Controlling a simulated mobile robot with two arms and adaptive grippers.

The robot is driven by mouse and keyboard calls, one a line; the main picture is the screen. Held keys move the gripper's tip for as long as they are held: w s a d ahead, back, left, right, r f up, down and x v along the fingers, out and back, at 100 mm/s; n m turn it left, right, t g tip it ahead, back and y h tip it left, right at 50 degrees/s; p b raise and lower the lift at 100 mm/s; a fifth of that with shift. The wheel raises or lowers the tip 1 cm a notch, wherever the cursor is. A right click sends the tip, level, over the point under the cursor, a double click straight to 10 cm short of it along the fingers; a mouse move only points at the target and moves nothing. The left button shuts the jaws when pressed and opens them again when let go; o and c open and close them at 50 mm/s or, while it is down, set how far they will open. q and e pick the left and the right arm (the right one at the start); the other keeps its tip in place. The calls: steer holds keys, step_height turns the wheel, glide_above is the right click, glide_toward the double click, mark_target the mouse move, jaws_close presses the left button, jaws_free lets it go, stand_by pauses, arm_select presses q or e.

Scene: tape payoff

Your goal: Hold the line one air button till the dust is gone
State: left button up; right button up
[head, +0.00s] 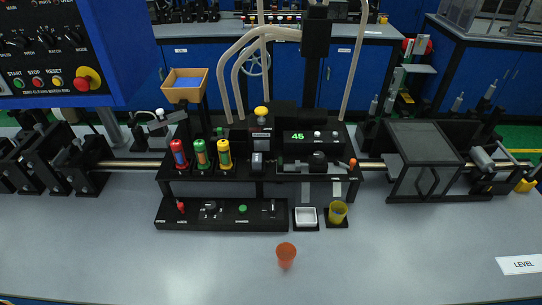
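A yellow domed button (261,111) stands on a black housing in the middle of the station; its label is too small to read. A green button (242,208) sits on the low black front panel (222,224), beside a small red control (181,207) and levers. I cannot tell which of these is the line one air button. No dust can be made out. Neither of my grippers shows in the head view, and nothing is seen pressing any button.
Red (179,155), green (201,154) and yellow (224,154) bottles stand on the rack. A display (298,136) reads 45. The bench front (130,265) is mostly clear.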

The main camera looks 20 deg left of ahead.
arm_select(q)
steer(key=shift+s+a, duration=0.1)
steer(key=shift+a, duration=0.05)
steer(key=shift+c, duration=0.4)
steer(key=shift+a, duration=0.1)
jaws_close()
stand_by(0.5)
